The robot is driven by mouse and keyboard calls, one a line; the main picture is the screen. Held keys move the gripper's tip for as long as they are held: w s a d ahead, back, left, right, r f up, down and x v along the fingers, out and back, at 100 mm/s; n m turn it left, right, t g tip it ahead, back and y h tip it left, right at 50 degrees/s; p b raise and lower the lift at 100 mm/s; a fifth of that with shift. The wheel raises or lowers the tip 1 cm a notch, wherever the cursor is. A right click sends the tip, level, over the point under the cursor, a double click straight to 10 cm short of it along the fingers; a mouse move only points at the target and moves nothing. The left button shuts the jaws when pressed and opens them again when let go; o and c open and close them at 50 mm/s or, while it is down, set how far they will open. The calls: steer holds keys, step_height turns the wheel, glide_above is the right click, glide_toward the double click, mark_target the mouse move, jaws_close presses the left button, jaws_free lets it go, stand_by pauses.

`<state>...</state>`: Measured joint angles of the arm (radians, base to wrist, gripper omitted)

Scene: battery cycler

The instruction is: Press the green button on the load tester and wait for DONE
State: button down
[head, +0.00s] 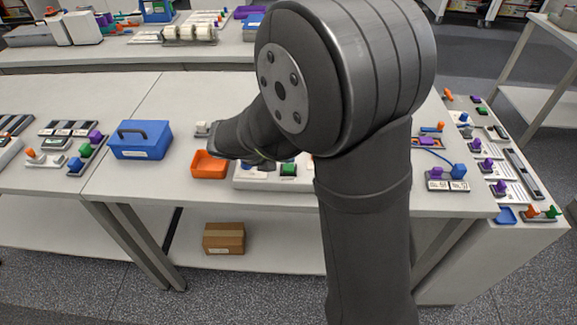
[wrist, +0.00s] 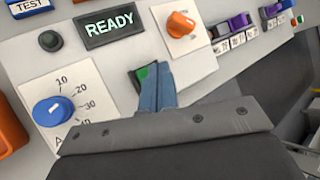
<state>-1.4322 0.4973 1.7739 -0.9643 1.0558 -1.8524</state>
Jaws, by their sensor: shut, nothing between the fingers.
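In the wrist view the load tester (wrist: 70,75) is a light panel with a dark display (wrist: 112,25) reading READY in pale green letters. A dark round lamp (wrist: 50,41) sits left of the display and looks unlit. The green button (wrist: 149,74) is below the display, partly hidden behind my fingers. My gripper (wrist: 157,80) is shut and empty, its blue-grey fingertips over or right beside the button. I cannot tell whether they touch it. In the head view the green button (head: 288,170) shows on the tester's white body (head: 255,180); my arm hides much of the tester and my gripper.
A blue dial (wrist: 54,110) marked 10 to 40 is left of my gripper. An orange knob (wrist: 181,23) is up to the right, with purple switches (wrist: 238,21) beyond. An orange tray (head: 209,165) and a blue case (head: 140,140) stand left of the tester.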

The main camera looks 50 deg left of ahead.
mark_target(286, 169)
steer(key=shift+f, duration=0.1)
steer(key=shift+f, duration=0.35)
steer(key=shift+f, duration=0.5)
stand_by(0.7)
stand_by(0.4)
steer(key=shift+r, duration=0.95)
steer(key=shift+r, duration=2.5)
steer(key=shift+f, duration=0.1)
